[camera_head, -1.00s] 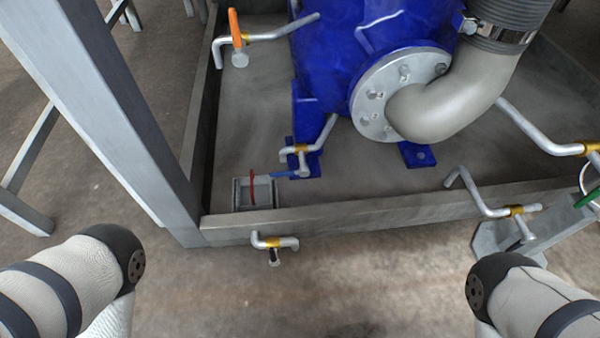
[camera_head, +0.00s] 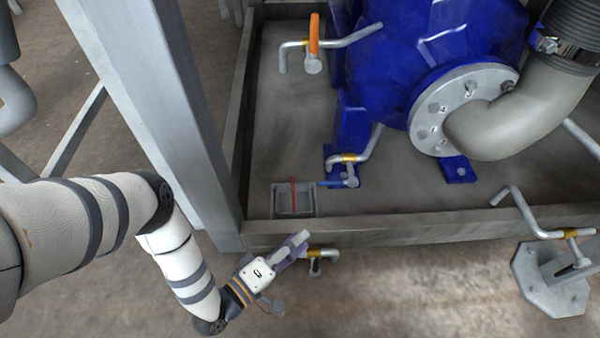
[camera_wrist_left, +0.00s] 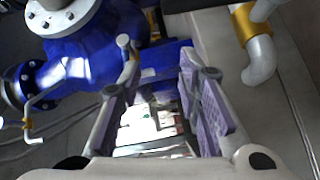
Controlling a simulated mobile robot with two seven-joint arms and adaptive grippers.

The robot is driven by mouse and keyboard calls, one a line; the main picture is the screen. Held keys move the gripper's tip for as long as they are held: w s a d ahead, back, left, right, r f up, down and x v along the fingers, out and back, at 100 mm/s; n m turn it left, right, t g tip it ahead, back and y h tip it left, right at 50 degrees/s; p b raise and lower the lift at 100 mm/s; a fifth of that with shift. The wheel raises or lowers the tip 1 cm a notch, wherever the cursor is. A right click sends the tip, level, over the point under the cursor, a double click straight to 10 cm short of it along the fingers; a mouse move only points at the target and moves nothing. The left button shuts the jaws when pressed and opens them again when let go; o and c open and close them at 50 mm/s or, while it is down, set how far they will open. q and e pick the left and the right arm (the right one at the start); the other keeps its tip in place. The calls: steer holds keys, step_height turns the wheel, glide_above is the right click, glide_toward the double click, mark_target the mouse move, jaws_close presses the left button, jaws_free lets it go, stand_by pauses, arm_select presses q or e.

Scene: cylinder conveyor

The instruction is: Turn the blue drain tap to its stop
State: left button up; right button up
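The blue drain tap (camera_head: 332,184) is a short blue lever on a silver valve with a brass collar (camera_head: 348,158), at the foot of the blue pump in the head view. The lever lies roughly level and points left, towards a small grey box. My left gripper (camera_head: 296,242) is in front of the frame's front beam, below and left of the tap, and apart from it. In the left wrist view the gripper (camera_wrist_left: 158,80) has its two purple-padded fingers spread, with nothing held between them. I cannot make out the blue lever clearly there. My right gripper is out of view.
A grey box (camera_head: 280,201) with a red lever (camera_head: 294,194) is beside the tap. A brass-collared pipe (camera_head: 322,253) is close to my left gripper. The front beam (camera_head: 400,228) and a grey post (camera_head: 165,110) bound the area. An orange-handled valve (camera_head: 314,36) is further back.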

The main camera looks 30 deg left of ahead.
mark_target(330, 181)
arm_select(q)
steer(key=w+r+t+b, duration=0.1)
steer(key=w+r, duration=0.1)
steer(key=w, duration=0.2)
steer(key=w+r+n+b, duration=0.1)
steer(key=w, duration=0.4)
steer(key=w+r+t+b, duration=0.1)
steer(key=w+r, duration=0.1)
steer(key=w, duration=0.3)
steer(key=shift+w+d+r+t, duration=0.1)
steer(key=shift+w+r+t, duration=0.1)
steer(key=shift+r+t, duration=0.1)
jaws_close()
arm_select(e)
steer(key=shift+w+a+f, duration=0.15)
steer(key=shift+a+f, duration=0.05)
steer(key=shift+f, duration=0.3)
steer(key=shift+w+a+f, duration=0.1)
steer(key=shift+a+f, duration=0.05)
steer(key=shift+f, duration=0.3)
